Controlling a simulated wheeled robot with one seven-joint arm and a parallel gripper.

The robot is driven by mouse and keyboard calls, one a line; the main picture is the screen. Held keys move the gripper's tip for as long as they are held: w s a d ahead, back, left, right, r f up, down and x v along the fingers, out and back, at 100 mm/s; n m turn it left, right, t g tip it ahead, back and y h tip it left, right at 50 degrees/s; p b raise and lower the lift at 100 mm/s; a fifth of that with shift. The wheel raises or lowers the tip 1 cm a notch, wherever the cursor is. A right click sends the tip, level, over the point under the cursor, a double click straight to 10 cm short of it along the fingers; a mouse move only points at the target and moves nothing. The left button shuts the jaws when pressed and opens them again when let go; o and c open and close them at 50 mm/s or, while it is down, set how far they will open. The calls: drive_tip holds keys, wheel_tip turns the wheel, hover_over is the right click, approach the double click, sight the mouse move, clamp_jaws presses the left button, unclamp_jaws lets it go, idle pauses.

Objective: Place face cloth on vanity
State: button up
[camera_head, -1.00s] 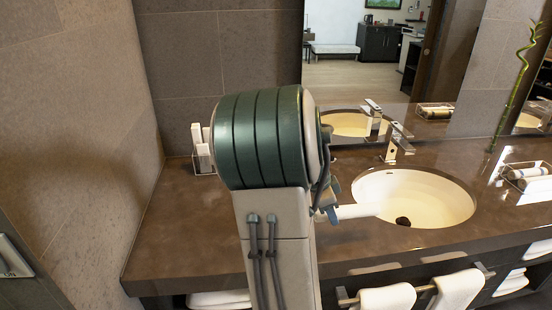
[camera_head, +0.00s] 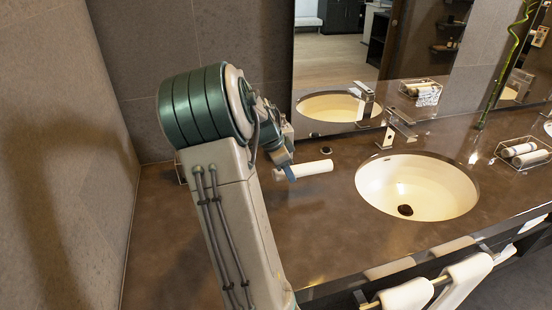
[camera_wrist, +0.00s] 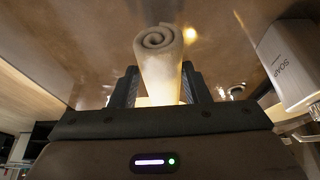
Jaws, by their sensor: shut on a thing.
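The face cloth is a white roll (camera_head: 312,169) in the head view, held out to the right of my gripper (camera_head: 289,172) over the brown vanity top (camera_head: 320,235), left of the sink. In the wrist view the cloth (camera_wrist: 159,62) shows its spiral end between the two dark fingers of my gripper (camera_wrist: 160,90). The gripper is shut on it. I cannot tell whether the cloth touches the vanity top. My arm hides part of the counter at the left.
The sink basin (camera_head: 415,187) and faucet (camera_head: 394,130) are to the right. A clear tray of rolled cloths (camera_head: 523,154) stands farther right. A soap dispenser (camera_wrist: 293,65) shows in the wrist view. Towels (camera_head: 408,294) hang on the front rail. The counter before the cloth is clear.

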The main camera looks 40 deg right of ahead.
drive_tip(key=w+d+p, duration=0.1)
drive_tip(key=w+d, duration=0.1)
drive_tip(key=w, duration=0.2)
drive_tip(key=w+d+f+p, duration=0.1)
drive_tip(key=w+d+p, duration=0.1)
drive_tip(key=w, duration=0.2)
drive_tip(key=w+d+f+p, duration=0.1)
drive_tip(key=w+d, duration=0.1)
drive_tip(key=w, duration=0.1)
drive_tip(key=shift+w+d+f+p, duration=0.2)
drive_tip(key=shift+w+d+p, duration=0.1)
drive_tip(key=shift+w, duration=0.1)
wheel_tip(320, 180, down, 3)
drive_tip(key=shift+s+a+f+p, duration=0.1)
drive_tip(key=shift+f+p, duration=0.05)
drive_tip(key=shift+p, duration=0.45)
drive_tip(key=shift+w+f+p, duration=0.2)
drive_tip(key=shift+f+p, duration=0.15)
drive_tip(key=shift+p, duration=0.05)
drive_tip(key=shift+f, duration=0.25)
drive_tip(key=shift+f, duration=0.1)
drive_tip(key=o, duration=0.6)
drive_tip(key=shift+f+b, duration=0.1)
drive_tip(key=shift+b, duration=0.2)
drive_tip(key=shift+o, duration=0.7)
